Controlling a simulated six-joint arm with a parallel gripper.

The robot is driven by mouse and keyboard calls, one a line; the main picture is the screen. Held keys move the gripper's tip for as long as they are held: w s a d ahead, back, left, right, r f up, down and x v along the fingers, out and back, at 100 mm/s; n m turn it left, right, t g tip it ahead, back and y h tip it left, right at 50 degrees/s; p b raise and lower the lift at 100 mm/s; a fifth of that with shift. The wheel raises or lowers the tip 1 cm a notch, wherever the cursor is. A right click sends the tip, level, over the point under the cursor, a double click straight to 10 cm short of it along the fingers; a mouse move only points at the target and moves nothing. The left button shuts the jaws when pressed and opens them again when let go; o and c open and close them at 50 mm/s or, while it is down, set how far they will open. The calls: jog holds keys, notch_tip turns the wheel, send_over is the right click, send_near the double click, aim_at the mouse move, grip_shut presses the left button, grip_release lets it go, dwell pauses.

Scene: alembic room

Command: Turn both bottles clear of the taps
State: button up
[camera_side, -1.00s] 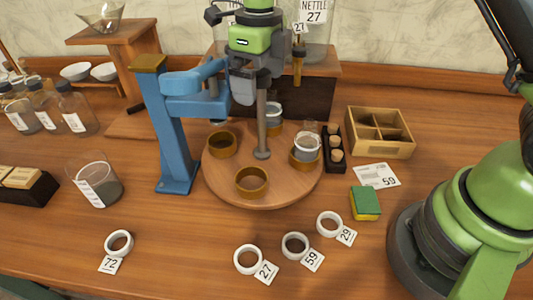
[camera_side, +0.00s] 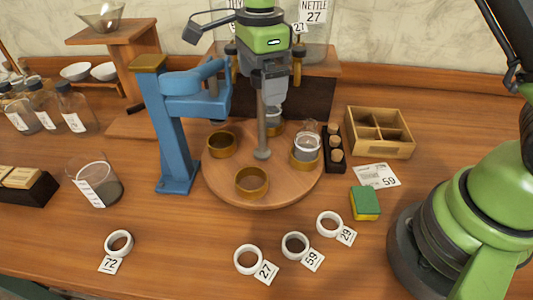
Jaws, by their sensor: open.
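A round wooden turntable (camera_side: 225,183) carries several brass cups, with a grey upright post (camera_side: 262,130) near its middle. One clear bottle (camera_side: 308,145) stands in the right cup. The other bottle (camera_side: 275,117) stands at the back, partly hidden by the post and my gripper. A brass tap (camera_side: 298,68) shows on the right jar behind. Another brass tap (camera_side: 234,66) shows left of my arm. My gripper (camera_side: 268,92) is open and points down at the top of the post, which it partly hides. I cannot tell whether they touch. The left (camera_side: 222,146) and front (camera_side: 252,183) cups look empty.
A blue stand (camera_side: 168,130) reaches over the turntable's left edge. A dark rack with corks (camera_side: 334,150) and a wooden box (camera_side: 380,132) stand close on the right. A sponge (camera_side: 365,203) and white rings (camera_side: 295,246) lie in front. A beaker (camera_side: 95,184) stands left.

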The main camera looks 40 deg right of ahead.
jog(key=shift+n, duration=0.3)
jog(key=n, duration=0.5)
jog(key=shift+n, duration=0.3)
